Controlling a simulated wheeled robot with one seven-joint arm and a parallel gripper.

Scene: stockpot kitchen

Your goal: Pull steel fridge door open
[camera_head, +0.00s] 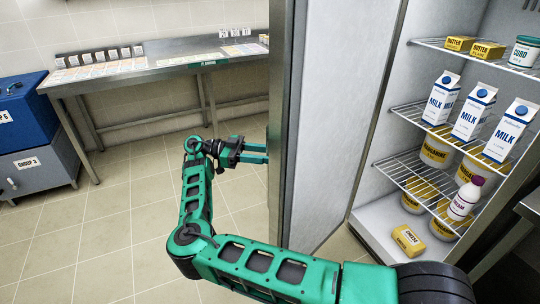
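The steel fridge door (330,120) stands wide open, its pale inner face toward me and its grey edge (283,150) upright in mid-view. The fridge interior (385,165) shows to its right. My gripper (263,153) is on the left, outer side of the door, its green fingers pointing right. The fingers run up to the door's edge, which hides what is beyond them. The handle is not visible, so I cannot tell whether the fingers touch or hold it.
Wire shelves (407,118) hold milk cartons (441,100), butter packs and tubs; a cheese pack (408,240) lies at the fridge bottom. A steel table (150,76) stands along the back wall. Blue and grey boxes (22,115) are stacked at left. The tiled floor (110,225) between is clear.

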